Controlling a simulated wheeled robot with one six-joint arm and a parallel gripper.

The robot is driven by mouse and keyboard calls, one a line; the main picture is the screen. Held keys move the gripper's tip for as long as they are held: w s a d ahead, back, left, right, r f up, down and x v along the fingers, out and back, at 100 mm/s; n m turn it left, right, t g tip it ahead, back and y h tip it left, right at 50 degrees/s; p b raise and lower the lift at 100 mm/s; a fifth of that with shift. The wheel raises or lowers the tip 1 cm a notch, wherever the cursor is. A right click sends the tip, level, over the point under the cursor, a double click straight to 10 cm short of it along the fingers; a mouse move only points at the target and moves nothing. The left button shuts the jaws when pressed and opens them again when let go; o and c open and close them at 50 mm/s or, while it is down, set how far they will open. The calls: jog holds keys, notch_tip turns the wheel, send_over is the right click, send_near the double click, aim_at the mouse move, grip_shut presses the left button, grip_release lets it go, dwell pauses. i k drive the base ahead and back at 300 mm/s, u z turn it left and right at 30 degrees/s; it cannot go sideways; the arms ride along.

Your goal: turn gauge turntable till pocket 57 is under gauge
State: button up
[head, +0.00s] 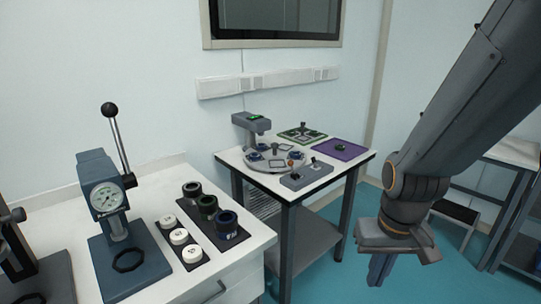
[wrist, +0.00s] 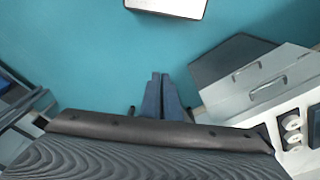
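The gauge turntable (head: 262,165) is a round grey disc on the far small table, with several dark pieces around it. The gauge (head: 250,122), a grey head with a green display, stands at its back left and overhangs the disc. An orange knob (head: 290,163) shows near the disc's right side. Pocket numbers are too small to read, so I cannot tell which pocket is under the gauge. My gripper (head: 378,284) hangs to the right of that table, well apart from the disc, pointing down. Its fingers are together and empty in the wrist view (wrist: 161,76).
A grey block with knobs (head: 306,177) sits at the small table's front edge. A green tray (head: 302,135) and a purple mat (head: 340,150) lie behind. A near bench holds a dial press (head: 104,196) and dark cylinders (head: 226,223). Teal floor below my gripper is clear.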

aim_at(274, 159)
jog(key=z, duration=0.05)
jog(key=k, duration=0.65)
jog(key=u, duration=0.5)
jog(key=i, duration=1)
jog(key=z, duration=0.45)
jog(key=i, duration=0.55)
